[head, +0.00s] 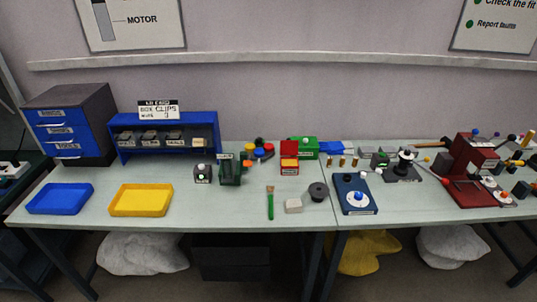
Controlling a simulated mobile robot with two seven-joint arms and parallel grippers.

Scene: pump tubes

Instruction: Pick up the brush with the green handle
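The brush with the green handle (270,208) lies on the pale table top, near the front edge and around the middle of the head view. Its green handle points to the front and its brownish head to the back. It looks apart from the things around it. Neither of my grippers shows in the head view.
A whitish block (294,206) and a dark round part (318,192) lie right of the brush. A dark green device (230,171) stands behind it to the left. A yellow tray (141,212) and blue tray (60,210) are further left. The table between yellow tray and brush is clear.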

